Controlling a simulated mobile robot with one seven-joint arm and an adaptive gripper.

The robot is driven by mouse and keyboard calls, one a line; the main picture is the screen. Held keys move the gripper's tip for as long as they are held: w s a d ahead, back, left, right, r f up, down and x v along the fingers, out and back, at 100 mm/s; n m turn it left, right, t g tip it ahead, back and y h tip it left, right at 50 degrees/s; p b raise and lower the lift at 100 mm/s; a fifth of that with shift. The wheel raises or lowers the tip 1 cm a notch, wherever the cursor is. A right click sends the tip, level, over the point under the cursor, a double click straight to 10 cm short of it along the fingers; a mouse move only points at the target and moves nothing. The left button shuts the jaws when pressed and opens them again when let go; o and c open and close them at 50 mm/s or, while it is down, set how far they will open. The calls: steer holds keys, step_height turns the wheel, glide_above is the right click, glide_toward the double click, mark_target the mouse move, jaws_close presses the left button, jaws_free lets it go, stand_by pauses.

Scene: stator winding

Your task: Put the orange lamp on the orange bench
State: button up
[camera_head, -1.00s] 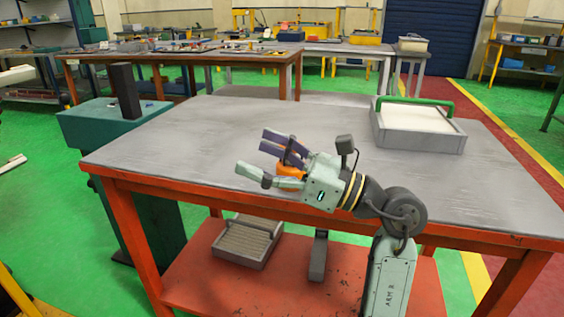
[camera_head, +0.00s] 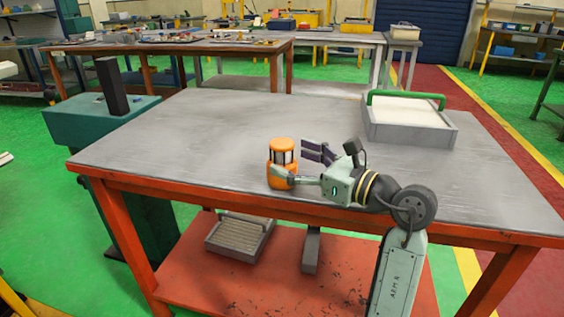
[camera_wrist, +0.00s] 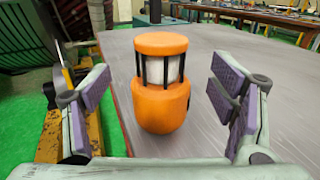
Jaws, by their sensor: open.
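The orange lamp (camera_head: 282,166) stands upright on the grey top of the orange bench (camera_head: 200,130), near its front edge. It has an orange cap and base with a pale core behind dark bars. In the wrist view the lamp (camera_wrist: 161,85) stands in front of my gripper, between the two fingers in the picture. My gripper (camera_head: 304,165) is open and empty just to the right of the lamp, with purple pads facing inward. It also shows in the wrist view (camera_wrist: 165,105). The fingers appear clear of the lamp.
A grey tray with a green handle (camera_head: 410,120) sits at the bench's right rear. A grey box (camera_head: 240,237) and a dark grey block (camera_head: 312,250) are on the lower shelf. The left and middle of the top are clear.

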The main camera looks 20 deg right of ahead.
mark_target(292, 157)
steer(key=x, duration=0.3)
steer(key=shift+w+a+r+p, duration=0.1)
steer(key=shift+w+r+p, duration=0.05)
steer(key=shift+w+p, duration=0.25)
steer(key=shift+s, duration=0.1)
steer(key=shift+c, duration=0.5)
steer(key=c, duration=1.6)
